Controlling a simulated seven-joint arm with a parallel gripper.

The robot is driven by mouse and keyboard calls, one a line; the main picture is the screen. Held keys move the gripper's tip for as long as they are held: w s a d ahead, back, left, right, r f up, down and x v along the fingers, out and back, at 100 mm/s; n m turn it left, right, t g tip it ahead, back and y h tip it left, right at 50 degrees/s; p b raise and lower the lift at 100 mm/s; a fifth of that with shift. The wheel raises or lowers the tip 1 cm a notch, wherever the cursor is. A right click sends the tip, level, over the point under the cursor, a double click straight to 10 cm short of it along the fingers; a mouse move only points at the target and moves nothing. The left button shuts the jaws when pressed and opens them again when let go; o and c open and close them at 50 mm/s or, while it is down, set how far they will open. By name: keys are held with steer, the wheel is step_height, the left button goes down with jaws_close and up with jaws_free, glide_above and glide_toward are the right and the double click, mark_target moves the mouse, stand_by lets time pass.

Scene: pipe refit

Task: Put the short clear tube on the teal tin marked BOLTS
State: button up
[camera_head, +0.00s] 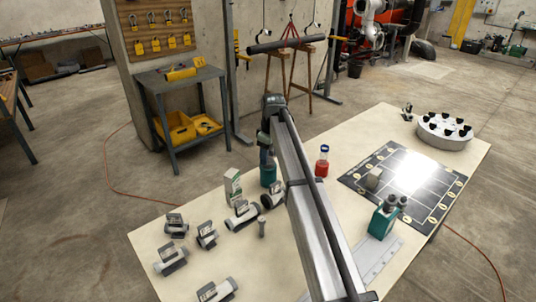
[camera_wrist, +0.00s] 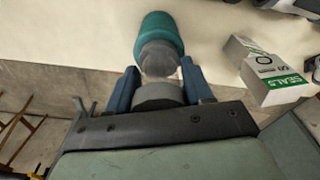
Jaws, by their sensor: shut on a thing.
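My gripper (camera_head: 267,153) points down over the teal tin (camera_head: 268,176), left of the middle of the table. In the wrist view my gripper (camera_wrist: 159,80) has its blue fingers on both sides of a short greyish see-through piece, which looks like the short clear tube (camera_wrist: 159,60). The round teal tin (camera_wrist: 160,30) shows directly beyond the tube's end. I cannot tell whether the tube touches the tin or hangs just above it. No marking on the tin is readable. In the head view the tube cannot be made out.
A white and green SEALS box (camera_head: 233,187) stands close left of the tin. Several grey pipe fittings (camera_head: 170,260) lie on the left. A red jar (camera_head: 322,161), a dark marked mat (camera_head: 360,180), a teal block (camera_head: 383,220) and a round rack (camera_head: 444,137) are to the right.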

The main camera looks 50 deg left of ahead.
steer(key=o, duration=1.1)
steer(key=shift+f, duration=0.1)
steer(key=shift+c, duration=0.2)
steer(key=r, duration=0.8)
steer(key=d+r, duration=0.1)
steer(key=r, duration=0.3)
steer(key=shift+w+r, duration=0.15)
